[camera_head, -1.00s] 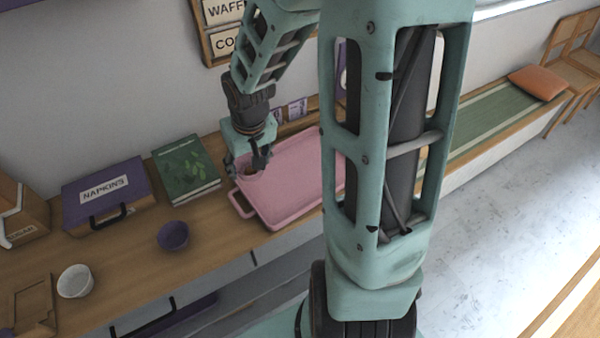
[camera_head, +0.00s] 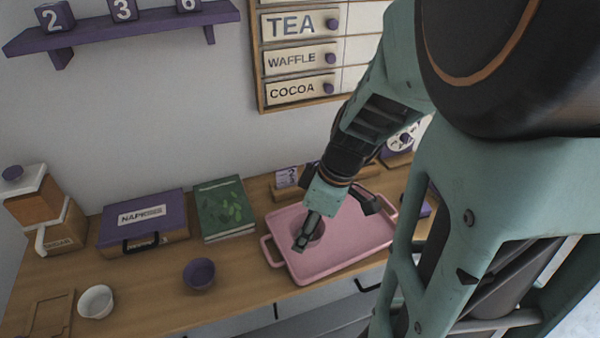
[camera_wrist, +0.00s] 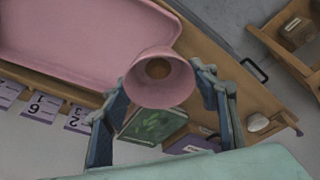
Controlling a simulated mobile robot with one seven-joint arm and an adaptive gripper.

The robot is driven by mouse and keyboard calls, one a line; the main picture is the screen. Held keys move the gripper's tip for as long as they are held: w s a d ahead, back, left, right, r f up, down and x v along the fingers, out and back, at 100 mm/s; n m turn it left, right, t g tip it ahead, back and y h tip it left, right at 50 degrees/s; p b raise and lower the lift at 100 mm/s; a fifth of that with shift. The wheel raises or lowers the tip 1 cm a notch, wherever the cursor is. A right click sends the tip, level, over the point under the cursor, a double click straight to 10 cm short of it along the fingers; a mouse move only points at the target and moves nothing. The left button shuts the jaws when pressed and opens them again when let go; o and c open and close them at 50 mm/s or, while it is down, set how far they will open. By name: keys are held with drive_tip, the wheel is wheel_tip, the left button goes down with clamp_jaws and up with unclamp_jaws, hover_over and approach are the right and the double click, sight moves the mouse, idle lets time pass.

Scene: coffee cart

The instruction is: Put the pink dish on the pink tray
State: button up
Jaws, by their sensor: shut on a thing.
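The pink dish (camera_head: 315,233) is a round bowl held between the fingers of my gripper (camera_head: 330,222) in the head view. In the wrist view the dish (camera_wrist: 160,85) sits between both fingertips, with a brown round patch at its middle. The pink tray (camera_head: 340,259) is a rectangle with raised rims and end handles, lying on the wooden counter. My gripper and the dish are over the left-middle part of the tray in the head view. I cannot tell whether the dish touches the tray. The tray (camera_wrist: 75,35) fills the upper left of the wrist view.
Left of the tray are a green book (camera_head: 224,208), a purple napkin box (camera_head: 145,222), a purple bowl (camera_head: 199,273) and a white bowl (camera_head: 96,301). Small purple number cards (camera_head: 289,178) stand behind the tray. The tray's right part is bare.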

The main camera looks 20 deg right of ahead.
drive_tip(key=w+d+f, duration=0.4)
drive_tip(key=w+d, duration=0.1)
drive_tip(key=d, duration=0.1)
drive_tip(key=b, duration=0.1)
hover_over(329, 229)
drive_tip(key=f, duration=0.3)
drive_tip(key=s+f, duration=0.1)
drive_tip(key=f, duration=0.1)
drive_tip(key=shift+d, duration=0.1)
drive_tip(key=shift+w+d+f, duration=0.2)
drive_tip(key=shift+f, duration=1.75)
drive_tip(key=shift+f+b, duration=0.2)
drive_tip(key=shift+b, duration=0.1)
drive_tip(key=o, duration=1.2)
drive_tip(key=shift+o, duration=0.3)
drive_tip(key=shift+r, duration=0.15)
